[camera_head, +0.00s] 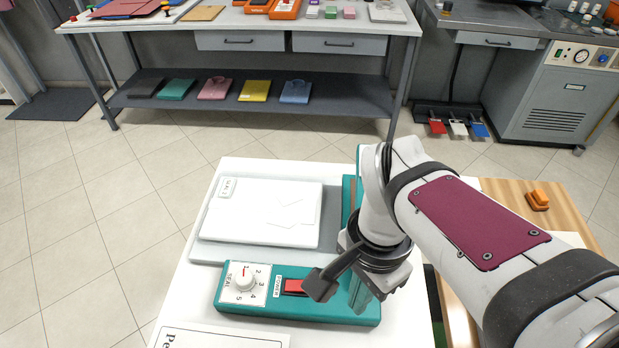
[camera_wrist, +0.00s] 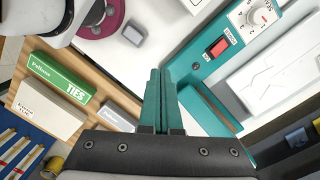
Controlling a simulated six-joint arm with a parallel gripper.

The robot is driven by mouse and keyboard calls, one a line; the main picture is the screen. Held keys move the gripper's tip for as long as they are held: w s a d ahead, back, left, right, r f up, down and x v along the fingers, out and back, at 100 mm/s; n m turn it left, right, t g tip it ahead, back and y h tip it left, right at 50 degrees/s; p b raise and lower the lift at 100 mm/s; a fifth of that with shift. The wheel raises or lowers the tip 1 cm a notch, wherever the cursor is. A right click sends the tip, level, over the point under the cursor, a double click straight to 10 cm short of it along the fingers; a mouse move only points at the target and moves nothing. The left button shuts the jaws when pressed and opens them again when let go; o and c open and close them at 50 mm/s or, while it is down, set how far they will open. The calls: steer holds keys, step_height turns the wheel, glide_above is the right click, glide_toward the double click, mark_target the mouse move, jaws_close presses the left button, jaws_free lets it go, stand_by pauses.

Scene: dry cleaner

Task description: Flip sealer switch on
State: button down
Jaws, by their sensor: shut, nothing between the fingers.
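The sealer is a teal-framed unit (camera_head: 335,314) on a white table. A red rocker switch labelled POWER (camera_head: 294,286) sits on its front panel, right of a white numbered dial (camera_head: 243,282). In the wrist view the red switch (camera_wrist: 217,47) is in the upper right, beside the dial (camera_wrist: 258,16). I cannot tell which way the rocker is tipped. My gripper (camera_head: 363,302) is over the right end of the sealer, to the right of the switch. Its teal fingers (camera_wrist: 161,74) are shut and empty, apart from the switch.
A white packet (camera_head: 265,212) lies on the sealer's grey plate. A dark arm-mounted part hangs close to the switch's right edge. The wrist view shows a green TIES box (camera_wrist: 60,80), a pale box (camera_wrist: 48,108) and a grey block (camera_wrist: 133,32) on the left.

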steer(key=w+a+f+m+h, duration=0.1)
steer(key=w+a+m, duration=0.3)
steer(key=w+a, duration=0.25)
steer(key=m+h, duration=0.1)
steer(key=m, duration=0.3)
glide_above(304, 275)
steer(key=s+a, duration=0.2)
steer(key=a, duration=0.1)
step_height(304, 275, down, 3)
steer(key=shift+s+d+r+t, duration=0.1)
steer(key=shift+d+r+t, duration=0.1)
steer(key=shift+t, duration=0.2)
steer(key=d+f, duration=0.1)
steer(key=f, duration=0.3)
steer(key=d+f, duration=0.1)
steer(key=f, duration=0.8)
steer(key=shift+d+f, duration=0.4)
